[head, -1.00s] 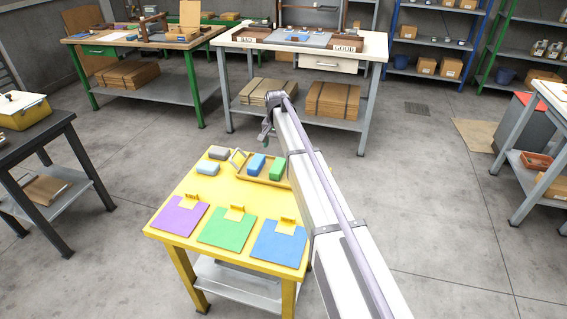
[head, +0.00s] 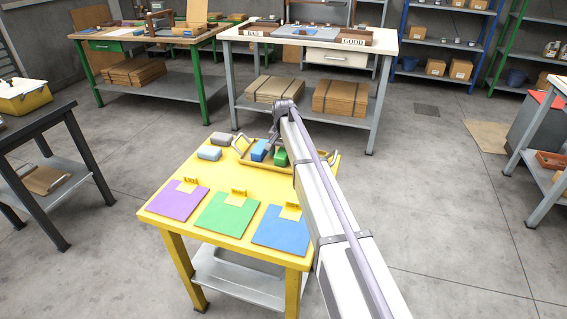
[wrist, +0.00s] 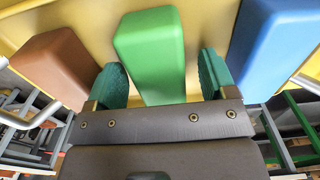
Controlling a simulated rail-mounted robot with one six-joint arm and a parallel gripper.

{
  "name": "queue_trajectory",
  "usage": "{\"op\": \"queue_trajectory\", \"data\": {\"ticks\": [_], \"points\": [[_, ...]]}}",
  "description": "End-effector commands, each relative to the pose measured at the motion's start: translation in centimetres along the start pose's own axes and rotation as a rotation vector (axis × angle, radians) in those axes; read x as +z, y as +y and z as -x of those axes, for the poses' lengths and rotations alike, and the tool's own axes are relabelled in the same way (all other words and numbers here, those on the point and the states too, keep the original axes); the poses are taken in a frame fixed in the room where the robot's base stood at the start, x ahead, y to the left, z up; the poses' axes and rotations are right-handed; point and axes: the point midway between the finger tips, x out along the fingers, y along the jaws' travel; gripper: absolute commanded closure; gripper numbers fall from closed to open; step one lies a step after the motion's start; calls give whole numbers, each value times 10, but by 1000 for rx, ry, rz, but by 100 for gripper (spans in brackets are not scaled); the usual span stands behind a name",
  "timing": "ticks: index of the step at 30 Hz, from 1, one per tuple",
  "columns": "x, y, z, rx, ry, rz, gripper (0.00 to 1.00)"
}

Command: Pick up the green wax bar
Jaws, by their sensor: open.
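The green wax bar (head: 280,157) lies in a yellow tray (head: 248,162) on the yellow table, to the right of a blue bar (head: 258,150). In the wrist view the green bar (wrist: 150,50) fills the middle, between a brown bar (wrist: 55,65) on the left and the blue bar (wrist: 270,45) on the right. My gripper (wrist: 161,62) is open, with one green-padded finger on each side of the bar's near end. In the head view my gripper (head: 272,142) is over the tray, partly hidden by the arm's end.
Purple (head: 178,201), green (head: 228,215) and blue (head: 281,229) mats with small yellow stands lie along the table's front. The tray has raised handles (head: 240,144). A white-topped workbench (head: 245,39) stands behind.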

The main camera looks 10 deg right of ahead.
Motion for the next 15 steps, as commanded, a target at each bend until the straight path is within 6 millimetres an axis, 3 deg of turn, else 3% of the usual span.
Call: {"op": "queue_trajectory", "data": {"ticks": [4, 15], "points": [[0, 0, 3, 0, 0, 0, 24], [0, 0, 3, 0, 0, 0, 60]]}}
